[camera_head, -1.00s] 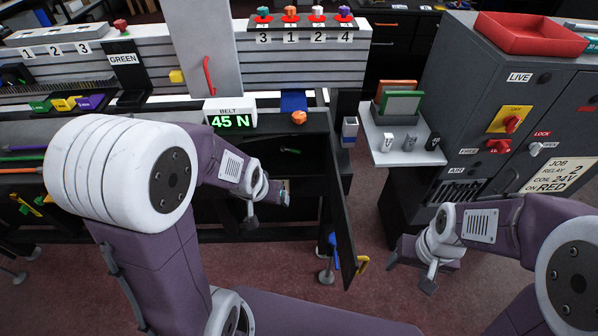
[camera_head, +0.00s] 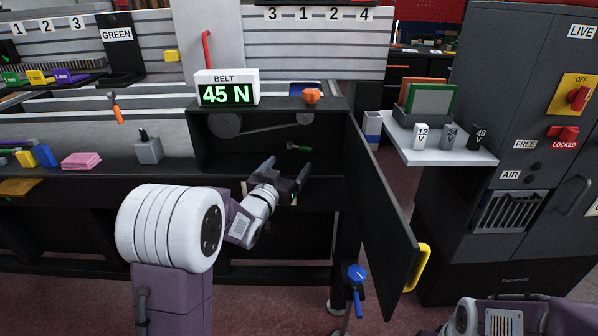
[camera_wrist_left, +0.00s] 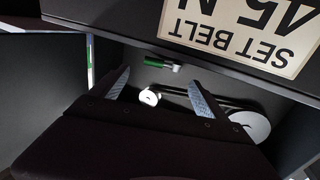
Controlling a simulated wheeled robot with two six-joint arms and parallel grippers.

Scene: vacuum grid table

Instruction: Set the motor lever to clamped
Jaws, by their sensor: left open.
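A small green-handled lever (camera_head: 298,147), which looks like the motor lever, sits inside the open dark compartment below the belt display (camera_head: 227,93). It also shows in the left wrist view (camera_wrist_left: 157,62), beyond my fingertips. Its marked positions are not readable. My left gripper (camera_head: 286,170) is open and empty at the compartment mouth, just below and in front of the lever, apart from it. In the left wrist view its fingers (camera_wrist_left: 160,84) are spread, with the belt and pulleys (camera_wrist_left: 250,125) behind. My right forearm shows at the lower right; its gripper is out of view.
The compartment's door (camera_head: 385,205) stands open to the right, with a yellow handle (camera_head: 418,267). A blue-handled lever (camera_head: 357,275) hangs below. A shelf (camera_head: 440,157) with weights and the grey cabinet (camera_head: 520,130) are at the right. An orange knob (camera_head: 311,96) sits above the compartment.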

